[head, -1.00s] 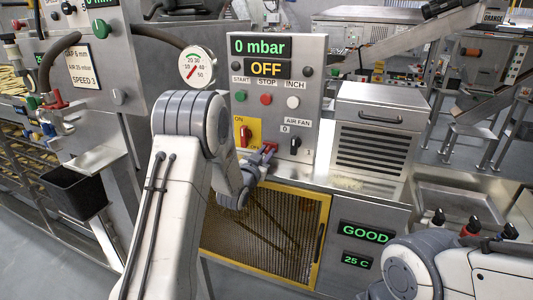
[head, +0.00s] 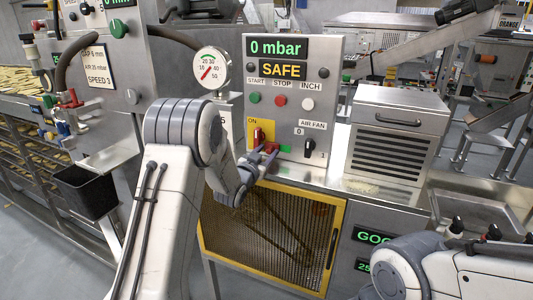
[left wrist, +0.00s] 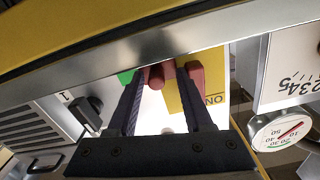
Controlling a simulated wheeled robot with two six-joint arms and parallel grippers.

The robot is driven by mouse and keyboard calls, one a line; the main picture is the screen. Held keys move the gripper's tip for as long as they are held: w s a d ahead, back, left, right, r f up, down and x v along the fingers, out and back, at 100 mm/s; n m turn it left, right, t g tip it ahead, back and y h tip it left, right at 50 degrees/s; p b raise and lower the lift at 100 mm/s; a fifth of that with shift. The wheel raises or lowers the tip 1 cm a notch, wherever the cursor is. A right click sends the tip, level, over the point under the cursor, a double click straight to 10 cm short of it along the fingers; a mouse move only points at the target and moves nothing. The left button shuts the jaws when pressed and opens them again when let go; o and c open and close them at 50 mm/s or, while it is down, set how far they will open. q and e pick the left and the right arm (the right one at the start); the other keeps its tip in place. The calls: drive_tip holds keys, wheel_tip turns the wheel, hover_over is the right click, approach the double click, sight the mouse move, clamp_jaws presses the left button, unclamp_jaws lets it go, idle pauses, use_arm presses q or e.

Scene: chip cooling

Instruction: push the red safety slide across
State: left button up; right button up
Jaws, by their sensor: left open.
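The red safety slide (head: 271,147) sits low on the grey control panel, just below the red ON lever (head: 257,136). A green patch (head: 285,149) shows to its right. My left gripper (head: 264,156) is at the slide with its fingers open. In the left wrist view, upside down, the dark fingers (left wrist: 168,80) reach to the panel with red parts between and behind their tips, and the green patch (left wrist: 125,77) is beside the left finger. The fingers partly hide the slide, so exact contact cannot be told. My right gripper is not in view.
The panel display (head: 283,68) reads SAFE. The air fan knob (head: 309,147) is to the right, and START, STOP and INCH buttons are above. A pressure gauge (head: 209,67) is at the upper left. A yellow-framed mesh guard (head: 335,240) is below.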

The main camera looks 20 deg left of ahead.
use_arm(q)
drive_tip(key=shift+s+b, duration=0.3)
drive_tip(key=shift+s, duration=0.15)
drive_tip(key=s+a+b, duration=0.1)
drive_tip(key=s+b, duration=0.2)
drive_tip(key=s, duration=0.6)
drive_tip(key=shift+s, duration=0.25)
